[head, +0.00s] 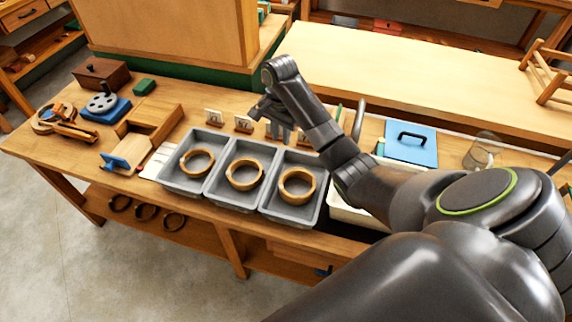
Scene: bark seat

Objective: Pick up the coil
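Three ring-shaped wooden coils lie in a row of three grey trays on the workbench. The left coil (197,162) is in the left tray (172,184), the middle coil (244,174) in the middle tray (232,204), and the right coil (297,186) in the right tray (289,216). My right gripper (262,112) is above and behind the trays, apart from the coils. Its fingers are dark and partly hidden by my arm, so I cannot tell their opening. My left gripper is out of view.
Small number cards (213,117) stand behind the trays. A wooden box (150,122) and a blue block with a handwheel (105,108) are at left. A blue lid (411,143) and a glass jar (482,151) are at right. More rings (146,212) sit on the lower shelf.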

